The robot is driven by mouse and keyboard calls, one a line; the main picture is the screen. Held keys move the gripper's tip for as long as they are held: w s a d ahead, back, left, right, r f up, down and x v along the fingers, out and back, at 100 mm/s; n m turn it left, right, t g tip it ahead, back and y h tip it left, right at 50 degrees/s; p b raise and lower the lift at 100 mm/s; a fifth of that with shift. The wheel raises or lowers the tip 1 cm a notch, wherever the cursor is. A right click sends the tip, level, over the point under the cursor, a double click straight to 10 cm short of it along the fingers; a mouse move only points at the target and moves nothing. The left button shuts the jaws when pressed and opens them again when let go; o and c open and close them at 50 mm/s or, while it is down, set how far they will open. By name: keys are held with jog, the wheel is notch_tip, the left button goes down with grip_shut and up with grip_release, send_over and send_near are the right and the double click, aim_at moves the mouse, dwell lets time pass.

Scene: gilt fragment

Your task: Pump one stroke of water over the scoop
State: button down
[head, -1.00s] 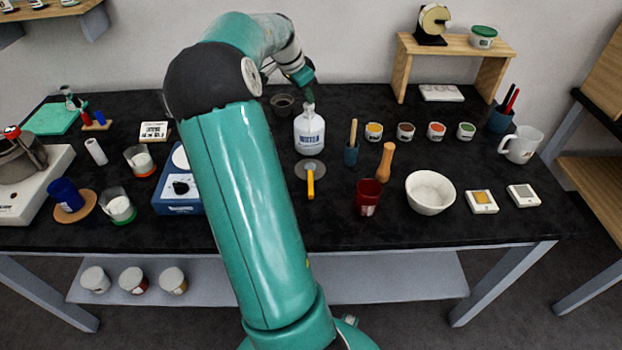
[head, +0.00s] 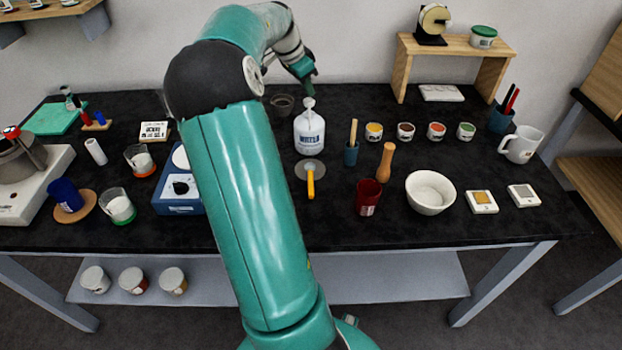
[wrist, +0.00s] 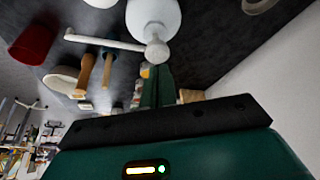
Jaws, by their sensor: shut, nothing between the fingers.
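The white water pump bottle (head: 309,133) stands upright at the back middle of the black bench. Its pump head (head: 309,103) is up. In the wrist view the pump head (wrist: 157,50) is just beyond my fingertips, with its spout (wrist: 95,40) running left. I cannot tell whether any water lies on the scoop.
A dark pot (head: 283,104) stands behind the bottle to the left. A blue device (head: 178,200) is left of my arm.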

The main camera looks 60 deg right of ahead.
dwell(0.4)
notch_tip(320, 180, up, 6)
dwell(0.6)
dwell(0.5)
jog(key=w+a+r+n+t+y, duration=0.1)
jog(key=w+a+n+t, duration=0.2)
jog(key=a, duration=0.7)
jog(key=w+a+r+n+t, duration=0.1)
jog(key=w+a+n, duration=0.3)
jog(key=a, duration=0.7)
jog(key=w+a+r+n+t+y, duration=0.15)
jog(key=a+n, duration=0.35)
jog(key=a, duration=0.5)
jog(key=s+a+f+n+t, duration=0.1)
jog(key=s+a+f+n, duration=0.2)
jog(key=a, duration=1)
jog(key=s+a+f+n+t+y, duration=0.1)
jog(key=s+a+f+n, duration=0.2)
jog(key=s+a+n, duration=0.3)
jog(key=a+n, duration=0.3)
jog(key=a, duration=0.4)
jog(key=shift+s+a+n+t, duration=0.2)
jog(key=shift+n+t, duration=0.1)
jog(key=shift+t, duration=0.05)
jog(key=shift+s+f, duration=0.1)
